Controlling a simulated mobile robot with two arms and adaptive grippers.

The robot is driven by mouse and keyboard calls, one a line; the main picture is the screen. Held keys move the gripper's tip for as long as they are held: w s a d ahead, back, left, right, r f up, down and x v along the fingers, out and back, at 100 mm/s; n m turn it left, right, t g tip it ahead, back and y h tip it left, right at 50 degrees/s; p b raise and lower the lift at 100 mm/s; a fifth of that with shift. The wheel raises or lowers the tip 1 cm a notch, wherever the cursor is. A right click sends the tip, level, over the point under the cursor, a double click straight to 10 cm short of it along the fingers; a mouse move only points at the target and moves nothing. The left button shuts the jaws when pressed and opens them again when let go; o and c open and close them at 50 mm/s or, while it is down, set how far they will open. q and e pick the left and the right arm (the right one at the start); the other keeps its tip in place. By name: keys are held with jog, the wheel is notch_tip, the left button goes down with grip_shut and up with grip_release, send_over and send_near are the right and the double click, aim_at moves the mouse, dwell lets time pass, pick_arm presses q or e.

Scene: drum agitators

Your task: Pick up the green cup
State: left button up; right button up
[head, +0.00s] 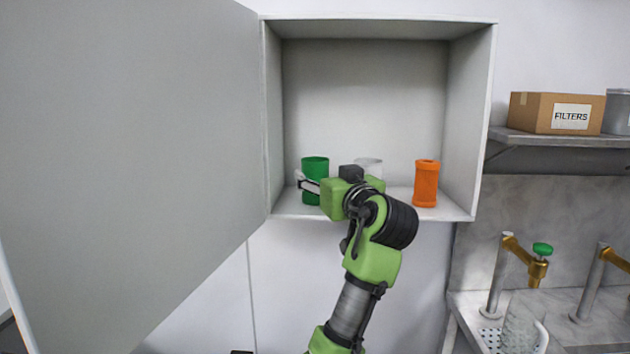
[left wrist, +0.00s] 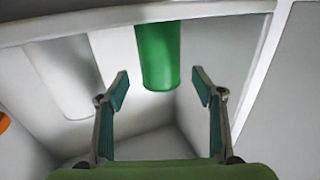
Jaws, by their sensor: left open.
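The green cup (head: 315,165) stands upright on the floor of the open wall cabinet (head: 365,90), at its left side. My left gripper (head: 306,184) reaches into the cabinet at the cup, and a finger crosses in front of the cup's lower part. In the left wrist view the green cup (left wrist: 158,55) appears between the two spread fingertips of my left gripper (left wrist: 161,88), with a gap on each side. I cannot tell how deep the cup is between the fingers. My right gripper is in neither view.
A whitish cup (head: 369,167) stands right of the green cup, partly hidden by my gripper. An orange container (head: 426,184) stands at the cabinet's right. The open cabinet door (head: 130,170) fills the left. A shelf (head: 560,138) with a FILTERS box (head: 556,112) and taps are at right.

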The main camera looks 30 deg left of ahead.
pick_arm(q)
jog(key=x, duration=0.1)
jog(key=p+x, duration=0.1)
jog(key=x, duration=0.1)
jog(key=p+x, duration=0.1)
jog(key=x, duration=0.1)
jog(key=shift+s+a+r, duration=0.1)
jog(key=shift+r, duration=0.2)
jog(key=shift+w+a+f, duration=0.1)
jog(key=shift+w+a, duration=0.05)
jog(key=shift+w, duration=0.05)
jog(key=c, duration=0.9)
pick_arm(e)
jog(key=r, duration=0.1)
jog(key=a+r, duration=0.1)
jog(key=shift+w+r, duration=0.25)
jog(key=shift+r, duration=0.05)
